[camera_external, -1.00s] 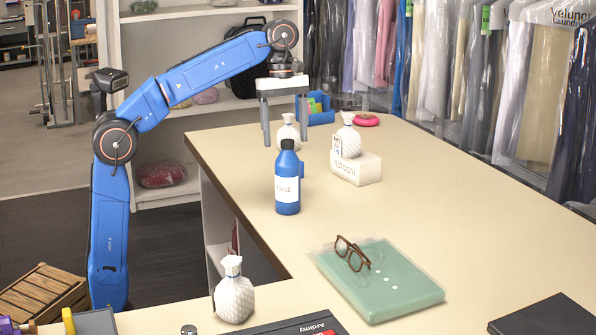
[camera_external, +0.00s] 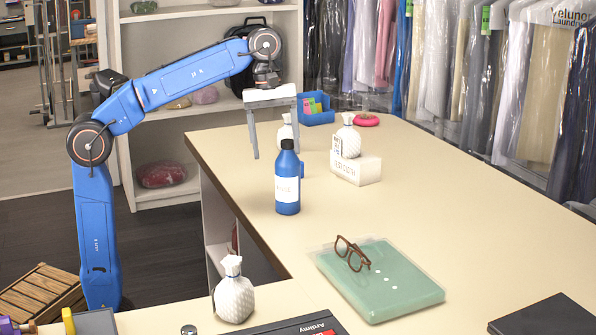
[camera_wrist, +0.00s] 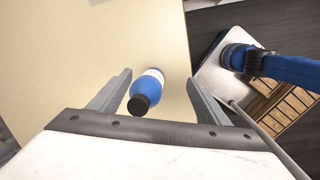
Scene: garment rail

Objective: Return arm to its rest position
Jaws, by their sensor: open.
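My gripper (camera_external: 276,140) is open and empty in the external view, with its fingers pointing down. It hangs at the counter's left edge, behind and above a blue bottle (camera_external: 288,186) with a black cap and white label. The bottle stands upright on the counter and hides part of the right finger. My blue arm reaches up from the lower left, bent at the elbow. In the wrist view, the two grey fingers of my gripper (camera_wrist: 161,92) are spread apart. The bottle (camera_wrist: 150,86) shows between them from above, apart from both.
On the counter (camera_external: 440,210) are white textured bottles (camera_external: 235,292), one on a white block (camera_external: 356,171), a blue bin (camera_external: 317,112), a pink disc (camera_external: 366,120) and glasses (camera_external: 352,255) on a green folded garment (camera_external: 382,285). Shelves (camera_external: 190,12) stand behind; bagged garments (camera_external: 520,80) hang at right.

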